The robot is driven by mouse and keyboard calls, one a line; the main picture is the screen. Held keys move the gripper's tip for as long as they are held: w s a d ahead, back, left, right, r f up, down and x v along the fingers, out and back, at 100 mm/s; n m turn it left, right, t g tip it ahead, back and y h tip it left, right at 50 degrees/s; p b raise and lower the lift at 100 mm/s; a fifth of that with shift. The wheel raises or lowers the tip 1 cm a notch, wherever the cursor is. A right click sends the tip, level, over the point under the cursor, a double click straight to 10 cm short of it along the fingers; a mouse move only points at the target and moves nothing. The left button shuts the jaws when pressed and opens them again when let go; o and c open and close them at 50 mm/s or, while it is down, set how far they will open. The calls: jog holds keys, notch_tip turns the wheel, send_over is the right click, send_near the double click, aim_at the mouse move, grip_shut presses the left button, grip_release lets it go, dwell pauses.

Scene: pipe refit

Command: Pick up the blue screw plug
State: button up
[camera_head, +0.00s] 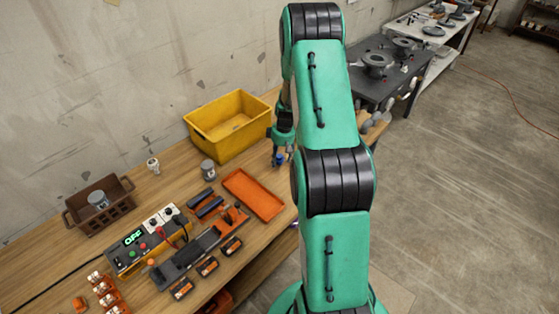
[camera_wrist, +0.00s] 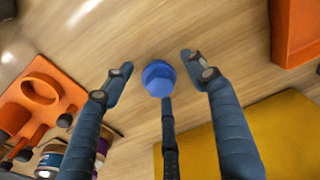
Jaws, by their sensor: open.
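The blue screw plug (camera_wrist: 158,79) shows in the wrist view as a round blue piece with a raised hexagonal head, above the wooden table top. My gripper (camera_wrist: 156,62) is open, with one finger on each side of the plug and a visible gap to both. A dark slim rod-like part runs up the middle of the wrist view to the plug's lower edge; I cannot tell whether they touch. In the head view the blue plug (camera_head: 279,158) is small, right at my gripper (camera_head: 279,163), and partly hidden by it.
A yellow bin (camera_head: 228,124) stands on the workbench just left of my gripper. An orange tray (camera_head: 253,194) lies in front. A grey jar (camera_head: 208,170), a brown crate (camera_head: 98,208) and a control box (camera_head: 140,245) are farther left. A dark table (camera_head: 386,69) stands behind my arm.

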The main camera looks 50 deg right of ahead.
aim_at(279, 157)
jog(key=c, duration=1.1)
jog(key=shift+r, duration=0.15)
jog(key=shift+r, duration=0.5)
jog(key=shift+s+a+r+p, duration=0.15)
jog(key=shift+r+p, duration=0.1)
jog(key=shift+r, duration=0.35)
jog(key=shift+s+a+r+p, duration=0.1)
jog(key=shift+s+r+p, duration=0.1)
jog(key=shift+r, duration=0.4)
jog(key=s+a, duration=0.3)
jog(key=s, duration=0.1)
jog(key=s+a+r, duration=0.1)
jog(key=s+a, duration=0.2)
jog(key=s, duration=0.1)
jog(key=s+a+p, duration=0.1)
jog(key=s+a, duration=0.2)
jog(key=s, duration=0.1)
jog(key=shift+r, duration=0.15)
